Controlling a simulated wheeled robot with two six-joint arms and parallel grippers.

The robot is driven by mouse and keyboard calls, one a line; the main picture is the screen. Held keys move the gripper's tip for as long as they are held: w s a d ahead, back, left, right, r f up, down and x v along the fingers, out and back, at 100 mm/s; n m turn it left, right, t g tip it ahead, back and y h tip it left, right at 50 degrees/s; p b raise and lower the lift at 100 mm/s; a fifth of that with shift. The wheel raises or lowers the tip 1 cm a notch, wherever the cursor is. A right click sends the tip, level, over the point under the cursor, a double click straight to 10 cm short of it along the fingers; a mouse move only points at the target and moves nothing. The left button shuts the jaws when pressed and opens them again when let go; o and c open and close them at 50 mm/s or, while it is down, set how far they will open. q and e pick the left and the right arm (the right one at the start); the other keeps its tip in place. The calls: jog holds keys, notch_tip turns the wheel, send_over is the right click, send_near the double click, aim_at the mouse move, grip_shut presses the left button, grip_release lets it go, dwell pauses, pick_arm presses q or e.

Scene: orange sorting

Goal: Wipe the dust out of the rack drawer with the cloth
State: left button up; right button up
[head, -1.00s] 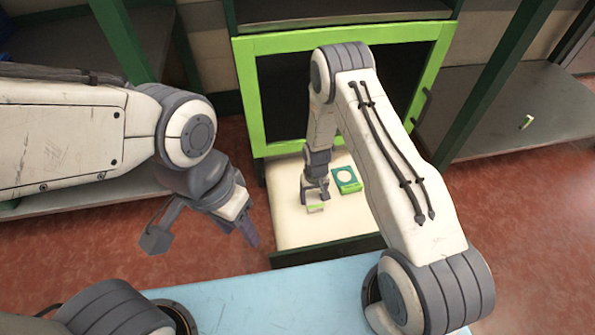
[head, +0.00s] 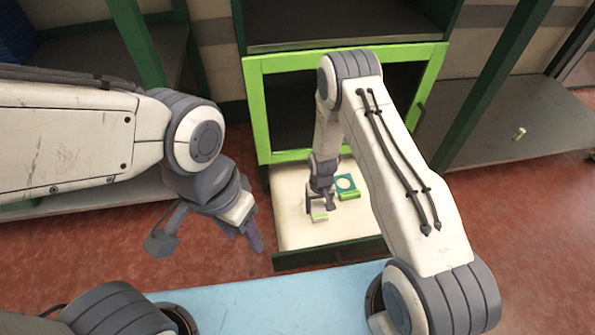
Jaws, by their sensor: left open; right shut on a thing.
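The rack drawer (head: 289,232) is pulled out below a bright green frame and has a pale, cream floor. My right gripper (head: 320,206) reaches down into it from the right, shut on a small pale piece with a green edge, apparently the folded cloth (head: 319,217). The cloth is low over the drawer floor; whether it touches cannot be told. Faint specks show on the floor, but dust cannot be made out surely. My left gripper (head: 250,235) is open and empty, left of the drawer, outside it.
A green box with a white round mark (head: 347,187) lies in the drawer just right of and behind my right gripper. The bright green frame (head: 350,58) stands behind the drawer. A pale blue surface (head: 240,308) is in front. A small object (head: 519,133) lies on the right shelf.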

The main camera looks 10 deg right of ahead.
jog(key=shift+r+p, duration=1.05)
jog(key=shift+r, duration=0.45)
